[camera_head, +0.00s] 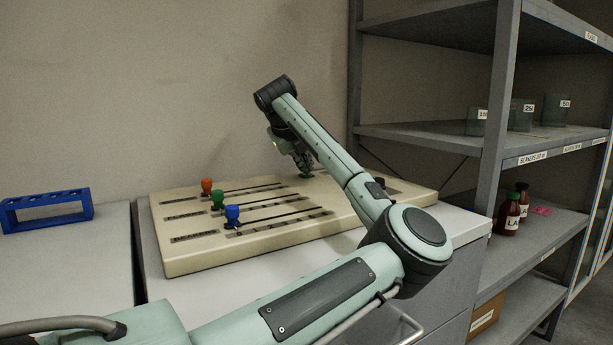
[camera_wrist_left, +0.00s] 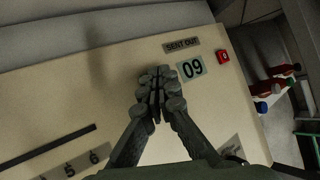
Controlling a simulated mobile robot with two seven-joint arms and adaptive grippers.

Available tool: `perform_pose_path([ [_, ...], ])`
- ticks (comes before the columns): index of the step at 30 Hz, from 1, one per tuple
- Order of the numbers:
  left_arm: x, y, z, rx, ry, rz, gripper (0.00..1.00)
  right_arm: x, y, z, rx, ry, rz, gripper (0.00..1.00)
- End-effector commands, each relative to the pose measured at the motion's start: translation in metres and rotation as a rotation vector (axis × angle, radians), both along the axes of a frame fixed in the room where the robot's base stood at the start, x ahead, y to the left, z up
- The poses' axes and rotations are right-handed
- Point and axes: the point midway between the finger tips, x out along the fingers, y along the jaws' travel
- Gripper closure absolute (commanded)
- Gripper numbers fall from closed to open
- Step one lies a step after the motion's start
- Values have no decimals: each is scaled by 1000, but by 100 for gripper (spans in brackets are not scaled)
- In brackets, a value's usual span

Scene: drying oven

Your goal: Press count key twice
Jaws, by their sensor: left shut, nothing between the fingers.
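The beige panel (camera_head: 180,262) lies on a white cabinet top. In the left wrist view it carries a "SENT OUT" label (camera_wrist_left: 182,45), a pale green counter plate reading 09 (camera_wrist_left: 191,68) and a small red key (camera_wrist_left: 223,56) right of the plate. No key marked "count" can be read. My left gripper (camera_head: 303,168) is over the far part of the panel. In the left wrist view its shut, empty fingers (camera_wrist_left: 155,92) appear just left of the counter plate, apart from the red key. Whether they touch the panel is unclear. My right gripper is not in view.
Red (camera_head: 207,186), green (camera_head: 217,199) and blue (camera_head: 232,214) knobs stand at the left ends of panel slots. A blue rack (camera_head: 47,210) stands at the left. Grey shelving (camera_head: 430,130) with beakers and red bottles (camera_head: 511,213) rises at the right.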

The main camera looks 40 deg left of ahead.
Motion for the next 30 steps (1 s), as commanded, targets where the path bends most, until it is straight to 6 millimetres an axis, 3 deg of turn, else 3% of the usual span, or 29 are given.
perform_pose_path([
  [18, 0, -1, -4, -2, 2, -1, 100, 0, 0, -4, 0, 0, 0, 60],
  [30, 0, 0, 14, -1, 2, -1, 100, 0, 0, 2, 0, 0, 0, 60],
])
